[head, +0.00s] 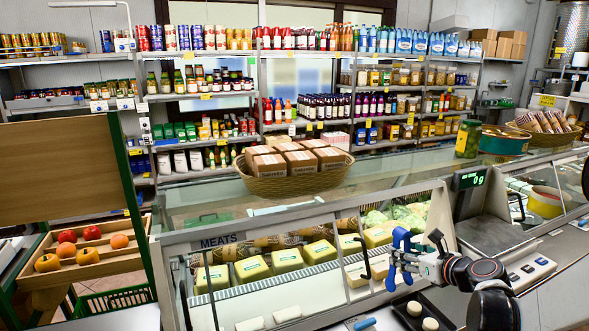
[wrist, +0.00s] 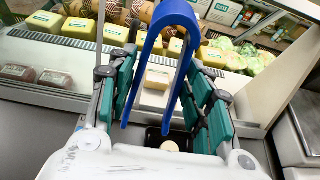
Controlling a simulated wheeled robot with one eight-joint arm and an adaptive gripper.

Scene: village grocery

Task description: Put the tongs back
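The blue tongs (head: 401,240) are in my gripper (head: 403,263), above the front of the glass counter. In the wrist view the tongs (wrist: 174,14) form an upside-down U, with the bend at the top and two free arms pointing down. The green-padded fingers of my gripper (wrist: 163,90) stand on both sides of the tongs and appear to press on their outer sides. A black tray (head: 402,320) with round pale pieces (head: 430,323) lies below.
The glass case marked MEATS (head: 222,240) holds several yellow packs (head: 319,251). A scale display (head: 468,180) stands right of it. A wicker basket (head: 290,185) of boxes sits on top. A blue-handled item (head: 365,323) lies left of the black tray.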

